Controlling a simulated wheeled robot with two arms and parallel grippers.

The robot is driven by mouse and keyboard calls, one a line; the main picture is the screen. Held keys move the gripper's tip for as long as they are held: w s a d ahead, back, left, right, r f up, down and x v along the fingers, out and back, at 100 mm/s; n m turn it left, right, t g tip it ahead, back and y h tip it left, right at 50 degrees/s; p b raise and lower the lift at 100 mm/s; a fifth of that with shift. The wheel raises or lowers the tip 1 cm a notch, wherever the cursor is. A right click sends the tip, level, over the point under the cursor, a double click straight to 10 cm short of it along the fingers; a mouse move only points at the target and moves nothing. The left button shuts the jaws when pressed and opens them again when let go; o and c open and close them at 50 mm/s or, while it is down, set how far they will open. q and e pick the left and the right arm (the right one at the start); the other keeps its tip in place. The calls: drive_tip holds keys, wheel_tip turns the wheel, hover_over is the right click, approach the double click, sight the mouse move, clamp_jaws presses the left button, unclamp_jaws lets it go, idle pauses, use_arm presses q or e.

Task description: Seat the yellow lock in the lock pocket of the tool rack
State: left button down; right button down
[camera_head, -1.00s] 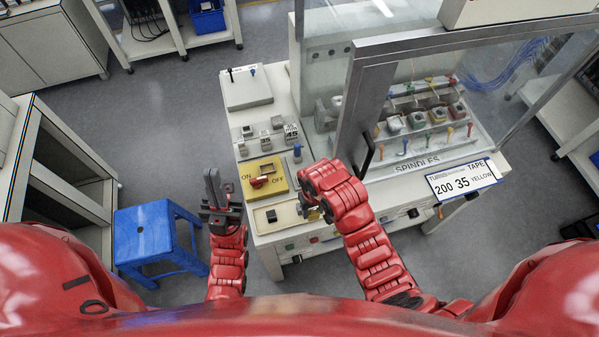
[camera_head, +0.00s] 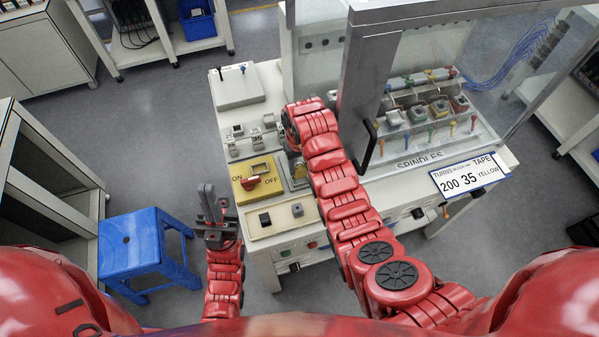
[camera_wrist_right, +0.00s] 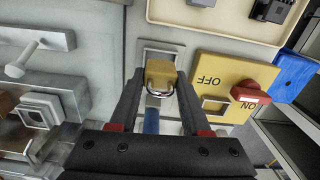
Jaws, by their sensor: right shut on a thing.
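The yellow lock (camera_wrist_right: 160,75), a brass-coloured block with a metal shackle, is between the fingertips of my right gripper (camera_wrist_right: 158,82) in the right wrist view. The gripper is shut on it. Behind the lock is a grey square frame (camera_wrist_right: 175,46) in the pale console top, beside the yellow ON/OFF panel (camera_wrist_right: 232,85). I cannot tell whether the lock touches that frame. In the head view my right arm hides the lock. My left gripper (camera_head: 213,205) is apart from the console's front left; its finger opening is unclear.
The yellow panel has a red switch (camera_head: 250,183). A cream tray (camera_head: 280,222) with a dark block (camera_head: 265,219) is at the console front. A glass enclosure with a grey post (camera_head: 361,75) stands right of my right arm. A blue stool (camera_head: 130,240) is at left.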

sight(300, 172)
drive_tip(key=shift+w, duration=0.15)
wheel_tip(300, 172, down, 2)
drive_tip(key=shift+f+p, duration=0.25)
drive_tip(key=shift+p, duration=0.85)
drive_tip(key=shift+f, duration=0.55)
drive_tip(key=shift+f, duration=0.1)
drive_tip(key=c, duration=0.8)
unclamp_jaws()
drive_tip(key=shift+f, duration=0.1)
drive_tip(key=o, duration=0.4)
drive_tip(key=shift+o, duration=0.2)
